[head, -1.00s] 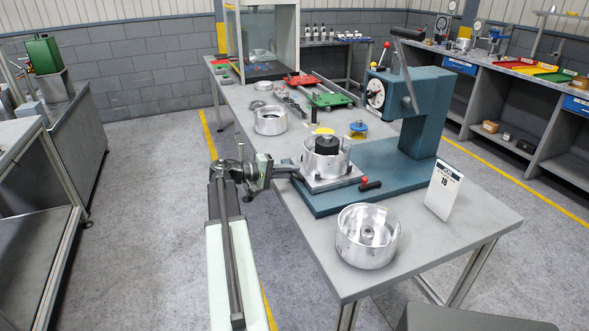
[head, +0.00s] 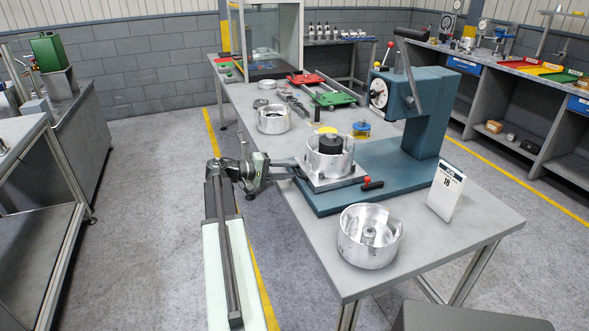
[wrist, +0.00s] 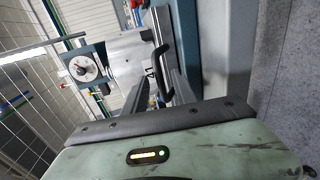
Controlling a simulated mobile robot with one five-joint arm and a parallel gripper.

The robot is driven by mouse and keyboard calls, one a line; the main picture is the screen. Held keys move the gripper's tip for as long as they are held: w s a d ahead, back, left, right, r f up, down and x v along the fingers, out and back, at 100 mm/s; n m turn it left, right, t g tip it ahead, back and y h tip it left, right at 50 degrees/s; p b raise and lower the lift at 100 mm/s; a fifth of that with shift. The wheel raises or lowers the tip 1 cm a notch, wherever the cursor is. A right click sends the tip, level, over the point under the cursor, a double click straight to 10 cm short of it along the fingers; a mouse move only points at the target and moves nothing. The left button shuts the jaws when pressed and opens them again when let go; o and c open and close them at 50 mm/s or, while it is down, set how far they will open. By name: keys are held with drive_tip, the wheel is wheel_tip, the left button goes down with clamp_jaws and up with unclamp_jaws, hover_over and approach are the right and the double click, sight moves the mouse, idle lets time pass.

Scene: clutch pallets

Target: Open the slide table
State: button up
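The slide table (head: 345,183) is a flat metal plate on the blue base of the press. It carries a silver drum (head: 329,165) with a black hub. A lever with a red knob (head: 367,181) sits at its right front corner. My gripper (head: 297,168) reaches in from the left to the plate's left edge. In the wrist view a black C-shaped handle (wrist: 163,60) lies ahead, near the gap between my two dark fingers (wrist: 158,88). The fingers look apart. Whether they touch the handle cannot be told.
The teal press (head: 425,105) stands behind the plate. A second silver drum (head: 370,236) and a white sign (head: 446,192) are near the bench's front. Floor left of the bench (head: 140,200) is clear.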

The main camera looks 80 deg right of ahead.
drive_tip(key=v, duration=0.5)
drive_tip(key=shift+w+a+r+p, duration=0.1)
drive_tip(key=shift+w+a+p, duration=0.1)
drive_tip(key=shift+p, duration=0.2)
drive_tip(key=w+a+r+n+t+h+p, duration=0.1)
drive_tip(key=w+a+n+t+p, duration=0.1)
drive_tip(key=w+a, duration=0.45)
drive_tip(key=w+a+r+n+t+h+p, duration=0.1)
drive_tip(key=w+a, duration=0.2)
drive_tip(key=w, duration=0.6)
drive_tip(key=w+a+n+t+h+p, duration=0.1)
drive_tip(key=w+a+n+t+p, duration=0.1)
drive_tip(key=w+a, duration=0.45)
drive_tip(key=w+a+f+n+t+y+p, duration=0.1)
drive_tip(key=w+a+f+n+t, duration=0.1)
drive_tip(key=w+a, duration=0.5)
drive_tip(key=w+a+f+n+t+y+p, duration=0.1)
drive_tip(key=w+a+f+t+p, duration=0.3)
drive_tip(key=a, duration=0.6)
drive_tip(key=a+f+n+t+y, duration=0.1)
drive_tip(key=a+y, duration=0.4)
drive_tip(key=a, duration=1.2)
drive_tip(key=a+f+n+y, duration=0.2)
drive_tip(key=a+f+y, duration=0.2)
drive_tip(key=a, duration=1.3)
drive_tip(key=shift+w+a+t+y, duration=0.25)
drive_tip(key=shift+w+t+y, duration=0.15)
drive_tip(key=shift+y, duration=0.1)
